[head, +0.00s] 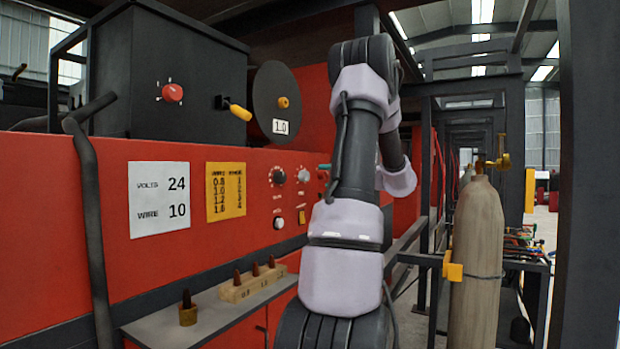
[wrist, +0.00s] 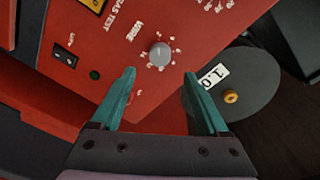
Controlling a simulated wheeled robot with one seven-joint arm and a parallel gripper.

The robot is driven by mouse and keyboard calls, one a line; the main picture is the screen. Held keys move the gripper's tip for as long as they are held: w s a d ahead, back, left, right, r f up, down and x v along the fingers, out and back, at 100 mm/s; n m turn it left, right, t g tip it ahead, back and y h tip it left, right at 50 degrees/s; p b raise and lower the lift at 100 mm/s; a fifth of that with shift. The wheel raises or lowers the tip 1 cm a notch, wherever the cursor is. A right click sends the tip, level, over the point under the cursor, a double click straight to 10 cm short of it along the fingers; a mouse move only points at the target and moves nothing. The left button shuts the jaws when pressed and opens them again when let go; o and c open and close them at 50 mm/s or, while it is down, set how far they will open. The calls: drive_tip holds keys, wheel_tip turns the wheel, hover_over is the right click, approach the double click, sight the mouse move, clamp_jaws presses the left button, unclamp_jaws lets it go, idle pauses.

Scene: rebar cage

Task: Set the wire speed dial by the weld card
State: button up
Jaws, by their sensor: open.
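The weld card (head: 160,201) is white on the red machine front and reads VOLTS 24, WIRE 10. In the wrist view a grey round dial (wrist: 160,53) beside the word WIRE has a ring of marks around it. Which mark it points to is too small to tell. My gripper (wrist: 160,74) is open and empty, its two teal fingers apart. The dial lies between and just beyond the fingertips in the picture, with no contact visible. In the head view my arm hides most of the gripper; one teal fingertip shows near the panel knobs.
A yellow wire table (head: 226,192) is right of the weld card. A dark spool disc (head: 270,100) labelled 1.0 stands above the panel and shows right of the dial in the wrist view (wrist: 246,98). A shelf (head: 215,318) carries nozzles. A gas cylinder (head: 477,260) stands at right.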

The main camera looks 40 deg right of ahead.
sight(307, 176)
drive_tip(key=x, duration=0.8)
drive_tip(key=shift+c, duration=0.3)
clamp_jaws()
